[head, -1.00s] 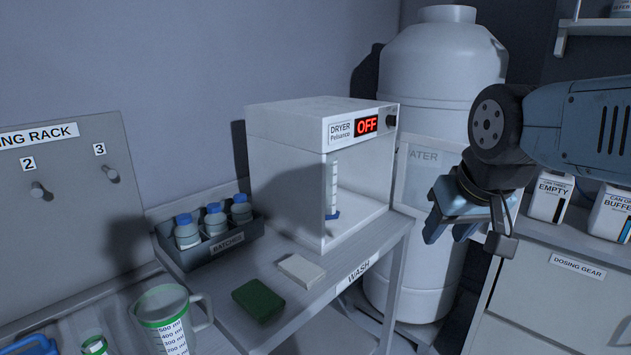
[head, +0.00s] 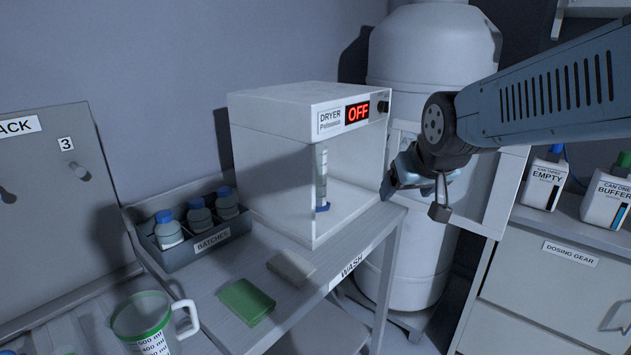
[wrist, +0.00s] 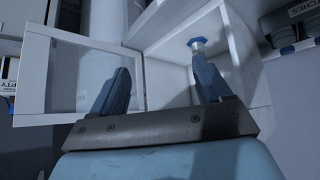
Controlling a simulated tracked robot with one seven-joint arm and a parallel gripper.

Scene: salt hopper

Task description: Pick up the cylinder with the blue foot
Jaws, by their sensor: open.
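The cylinder with the blue foot (head: 321,178) stands upright inside the open white dryer (head: 270,180). It is clear, with graduation marks. In the wrist view its blue foot (wrist: 196,42) shows just beyond the tip of the right finger, which hides part of the cylinder. My gripper (head: 398,176) is open and empty, in front of the dryer's opening at its right side in the head view. In the wrist view both fingers (wrist: 163,68) are spread wide, with nothing between them. The cylinder is apart from the gripper in the head view.
The dryer's door (wrist: 88,80) hangs open beside my gripper. A tray (head: 208,246) of blue-capped bottles stands left of the dryer. A large white tank (head: 425,60) stands behind.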

